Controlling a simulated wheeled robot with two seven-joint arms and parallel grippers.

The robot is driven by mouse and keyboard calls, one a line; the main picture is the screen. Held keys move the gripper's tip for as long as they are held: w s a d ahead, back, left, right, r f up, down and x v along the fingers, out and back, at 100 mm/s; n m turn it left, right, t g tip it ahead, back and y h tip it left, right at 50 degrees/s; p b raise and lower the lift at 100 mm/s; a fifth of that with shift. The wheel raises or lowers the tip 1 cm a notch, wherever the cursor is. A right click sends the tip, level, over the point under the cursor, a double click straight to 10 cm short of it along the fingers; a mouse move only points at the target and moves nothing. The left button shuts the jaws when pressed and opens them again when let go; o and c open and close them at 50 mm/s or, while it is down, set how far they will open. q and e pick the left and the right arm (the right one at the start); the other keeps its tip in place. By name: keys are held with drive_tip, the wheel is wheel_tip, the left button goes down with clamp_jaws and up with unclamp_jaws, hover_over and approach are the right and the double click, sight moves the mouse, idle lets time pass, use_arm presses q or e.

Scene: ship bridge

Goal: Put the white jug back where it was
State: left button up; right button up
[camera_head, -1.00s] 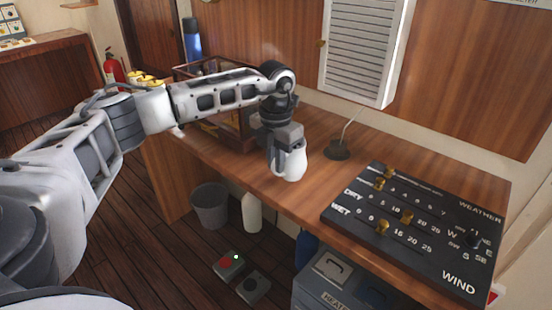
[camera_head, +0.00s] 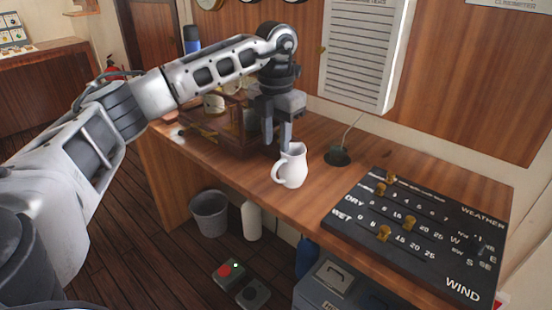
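The white jug (camera_head: 291,168) stands upright on the wooden desk (camera_head: 240,177), near its front edge, with its handle towards the lower left. My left gripper (camera_head: 277,146) is just above and behind the jug, pointing down. Its two fingers are apart with nothing seen between them, and the fingertips are close to the jug's rim; I cannot tell whether one touches it. My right gripper is not in view.
A black weather board (camera_head: 420,230) with brass knobs lies on the desk to the right. A dark wooden rack (camera_head: 232,138) with a mug stands left of the gripper. A small black cable base (camera_head: 338,156) is behind the jug. A grey bin (camera_head: 210,213) is below.

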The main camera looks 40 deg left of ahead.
use_arm(q)
drive_tip(key=shift+r, duration=2.1)
drive_tip(key=shift+d+f, duration=0.1)
